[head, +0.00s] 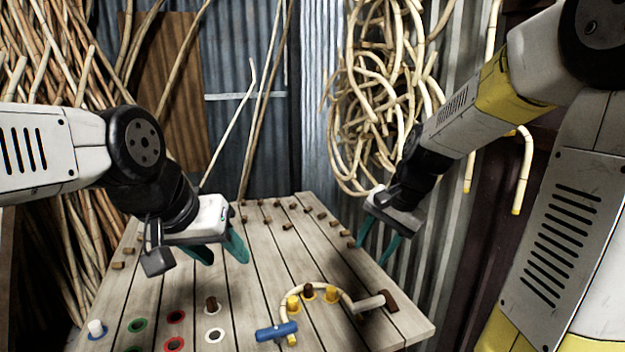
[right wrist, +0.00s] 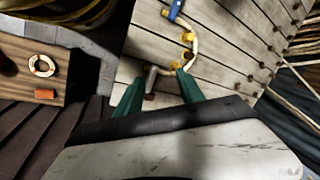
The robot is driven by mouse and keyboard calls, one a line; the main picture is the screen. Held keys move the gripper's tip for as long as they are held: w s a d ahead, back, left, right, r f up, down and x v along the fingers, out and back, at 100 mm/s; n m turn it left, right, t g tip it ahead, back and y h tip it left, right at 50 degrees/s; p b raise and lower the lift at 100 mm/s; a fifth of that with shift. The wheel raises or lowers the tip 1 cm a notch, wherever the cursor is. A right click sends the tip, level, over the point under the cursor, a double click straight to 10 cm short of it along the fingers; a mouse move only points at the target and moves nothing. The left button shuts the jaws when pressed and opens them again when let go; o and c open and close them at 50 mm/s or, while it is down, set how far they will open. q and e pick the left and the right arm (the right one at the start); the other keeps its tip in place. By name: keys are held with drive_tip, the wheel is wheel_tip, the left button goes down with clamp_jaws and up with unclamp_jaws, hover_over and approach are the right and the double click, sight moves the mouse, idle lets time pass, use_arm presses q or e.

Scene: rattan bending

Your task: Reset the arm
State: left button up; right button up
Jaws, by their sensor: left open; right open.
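My left gripper (head: 222,250) hangs over the left half of the plank table, its teal fingers apart and empty. My right gripper (head: 377,240) is over the table's right edge, its teal fingers apart and empty; they also show in the right wrist view (right wrist: 156,88). A pale rattan piece (head: 333,290) lies bent in an arch around yellow pegs (head: 308,291) at the table's front right.
The plank table (head: 262,268) carries several brown pegs at the back and coloured rings (head: 175,317) at the front left. Rattan coils (head: 385,90) hang on the corrugated wall; poles (head: 60,150) lean at left.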

drive_tip(key=s+r+n+t, duration=0.2)
drive_tip(key=s+r+n, duration=0.1)
drive_tip(key=s, duration=0.4)
drive_tip(key=s+r+n+t+h, duration=0.1)
drive_tip(key=s+r+n, duration=0.3)
drive_tip(key=s, duration=0.3)
drive_tip(key=shift+d+r+n+t, duration=0.3)
drive_tip(key=shift+r+t, duration=0.1)
drive_tip(key=shift+r, duration=0.25)
drive_tip(key=shift+s, duration=0.1)
